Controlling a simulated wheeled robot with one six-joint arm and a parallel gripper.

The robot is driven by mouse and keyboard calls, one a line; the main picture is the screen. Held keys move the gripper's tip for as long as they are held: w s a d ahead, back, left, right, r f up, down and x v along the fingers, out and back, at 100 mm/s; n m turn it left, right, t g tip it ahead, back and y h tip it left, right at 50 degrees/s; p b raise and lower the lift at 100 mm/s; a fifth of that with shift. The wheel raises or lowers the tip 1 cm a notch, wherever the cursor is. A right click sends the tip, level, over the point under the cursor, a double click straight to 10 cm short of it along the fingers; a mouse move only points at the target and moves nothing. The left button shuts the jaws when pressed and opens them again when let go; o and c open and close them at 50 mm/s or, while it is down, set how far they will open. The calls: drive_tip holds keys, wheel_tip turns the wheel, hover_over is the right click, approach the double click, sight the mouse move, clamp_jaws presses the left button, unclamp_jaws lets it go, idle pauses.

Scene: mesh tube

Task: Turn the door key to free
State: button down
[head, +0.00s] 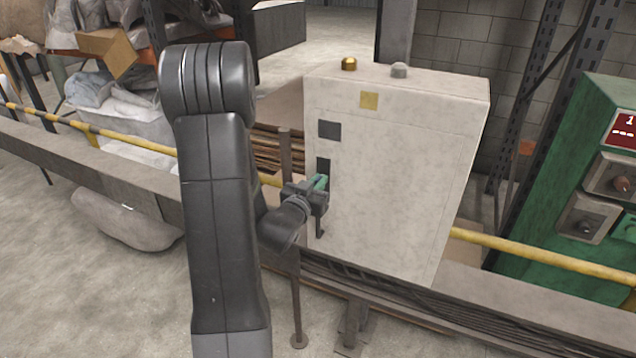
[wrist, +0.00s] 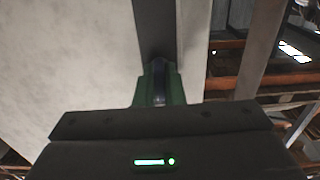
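A pale cabinet (head: 395,180) stands at the middle right, its door face toward me. A dark upright lock plate (head: 323,165) is on the left side of that face and shows as a dark strip in the wrist view (wrist: 155,28). My gripper (head: 320,183) is at this plate, reaching from the left with green fingers. In the wrist view my gripper (wrist: 159,88) has its fingers close on both sides of a dark, narrow piece, which looks like the door key (wrist: 158,82). The key is mostly hidden by the fingers, and its turn angle cannot be told.
A brass dome (head: 349,64) and a grey knob (head: 399,70) sit on the cabinet top. A green control machine (head: 570,200) stands at the right. A yellow rail (head: 545,254) and a beam run past the cabinet. Bare floor lies at lower left.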

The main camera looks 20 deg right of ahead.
drive_tip(key=shift+f+m+b, duration=0.15)
drive_tip(key=shift+m+b, duration=0.15)
drive_tip(key=shift+b, duration=1.05)
drive_tip(key=m+b, duration=0.1)
drive_tip(key=b, duration=0.1)
drive_tip(key=m+b, duration=0.1)
drive_tip(key=b, duration=0.1)
drive_tip(key=shift+s+f+m, duration=0.1)
drive_tip(key=shift+f+m, duration=0.1)
drive_tip(key=shift+m, duration=0.2)
drive_tip(key=m+b, duration=0.6)
drive_tip(key=b, duration=0.2)
drive_tip(key=m+b, duration=0.4)
drive_tip(key=shift+d+m+b, duration=0.1)
drive_tip(key=shift+m+b, duration=0.3)
drive_tip(key=shift+r+m+b, duration=0.15)
drive_tip(key=shift+m+b, duration=1.15)
drive_tip(key=shift+m, duration=0.5)
